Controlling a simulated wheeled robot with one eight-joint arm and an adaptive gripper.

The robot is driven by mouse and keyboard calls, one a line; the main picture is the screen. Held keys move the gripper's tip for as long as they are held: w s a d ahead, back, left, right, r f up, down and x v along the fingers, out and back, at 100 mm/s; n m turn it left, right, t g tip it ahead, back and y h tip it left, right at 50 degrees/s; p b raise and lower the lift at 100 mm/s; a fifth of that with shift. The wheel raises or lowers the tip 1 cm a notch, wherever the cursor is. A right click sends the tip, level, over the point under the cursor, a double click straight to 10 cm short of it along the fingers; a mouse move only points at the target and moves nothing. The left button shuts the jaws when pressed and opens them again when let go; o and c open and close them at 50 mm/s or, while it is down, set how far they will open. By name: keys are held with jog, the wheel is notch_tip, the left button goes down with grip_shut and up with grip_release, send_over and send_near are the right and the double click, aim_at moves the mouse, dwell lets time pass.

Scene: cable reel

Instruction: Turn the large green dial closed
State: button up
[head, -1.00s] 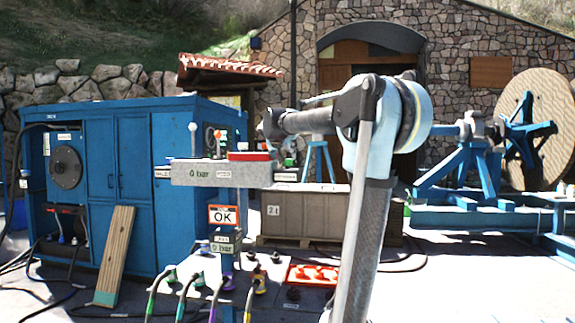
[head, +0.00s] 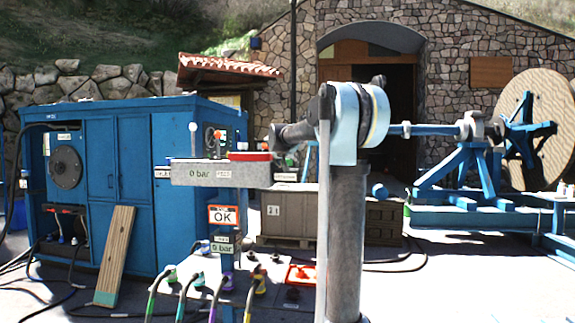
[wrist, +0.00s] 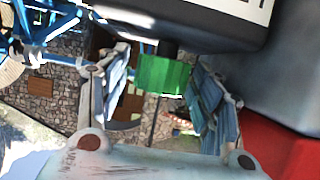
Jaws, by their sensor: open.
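The green dial (wrist: 165,75) shows in the wrist view as a ribbed green knob under a dark round body with a white label. My gripper (wrist: 161,60) is open, with one blue-padded finger on each side of the dial. In the head view my gripper and the dial cannot be made out, as my arm's links cover that spot beside the grey panel (head: 215,178).
A red block (wrist: 285,145) is close on the right in the wrist view. In the head view, a blue cabinet (head: 130,160) stands left, hoses plug into a board (head: 200,270) below the panel, and a crate (head: 290,215) and large cable reel (head: 545,125) stand behind.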

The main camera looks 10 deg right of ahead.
jog(key=c, duration=1.1)
jog(key=shift+d, duration=0.1)
